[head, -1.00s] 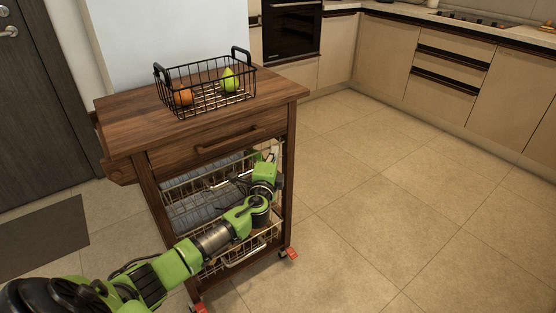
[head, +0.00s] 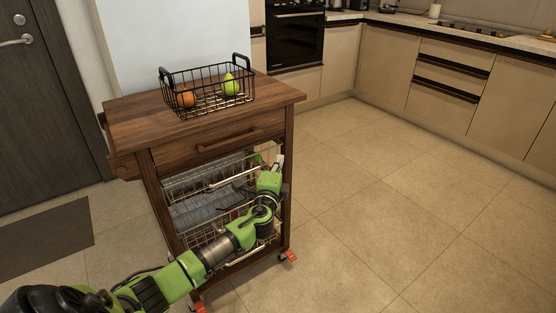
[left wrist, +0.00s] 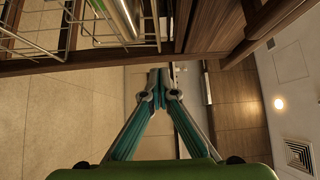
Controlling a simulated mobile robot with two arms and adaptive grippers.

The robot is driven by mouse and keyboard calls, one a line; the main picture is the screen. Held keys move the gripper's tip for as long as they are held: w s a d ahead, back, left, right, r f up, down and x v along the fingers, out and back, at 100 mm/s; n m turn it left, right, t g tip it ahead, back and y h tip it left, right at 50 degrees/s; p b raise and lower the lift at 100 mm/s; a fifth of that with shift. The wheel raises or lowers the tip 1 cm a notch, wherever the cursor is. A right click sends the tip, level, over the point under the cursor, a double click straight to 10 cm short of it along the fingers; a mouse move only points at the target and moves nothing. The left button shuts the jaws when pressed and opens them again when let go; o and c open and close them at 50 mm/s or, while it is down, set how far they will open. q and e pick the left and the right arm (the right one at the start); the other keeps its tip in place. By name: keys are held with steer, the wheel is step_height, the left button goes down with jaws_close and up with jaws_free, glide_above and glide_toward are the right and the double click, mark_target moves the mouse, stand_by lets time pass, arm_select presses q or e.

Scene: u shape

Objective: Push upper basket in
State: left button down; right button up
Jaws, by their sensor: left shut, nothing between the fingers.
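The upper wire basket (head: 216,184) hangs in the wooden cart (head: 160,160) under its drawer, with grey contents inside. My left arm crosses in front of the cart and hides part of the baskets. My left gripper (head: 279,161) is at the right end of the upper basket's front, near the cart's right post. I cannot tell whether it touches the basket. In the left wrist view the fingertips (left wrist: 158,80) meet with nothing between them, and wire basket parts (left wrist: 35,42) show at the upper left. My right gripper is not in view.
The lower wire basket (head: 236,258) is partly hidden behind my arm. A black basket (head: 210,100) with an orange (head: 186,99) and a green pear (head: 231,85) stands on the cart top. Open tiled floor (head: 390,215) lies to the right, with kitchen cabinets behind.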

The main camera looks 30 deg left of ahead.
arm_select(q)
steer(key=v, duration=0.8)
steer(key=shift+a+f+p, duration=0.15)
steer(key=shift+f+p, duration=0.1)
steer(key=shift+p, duration=0.2)
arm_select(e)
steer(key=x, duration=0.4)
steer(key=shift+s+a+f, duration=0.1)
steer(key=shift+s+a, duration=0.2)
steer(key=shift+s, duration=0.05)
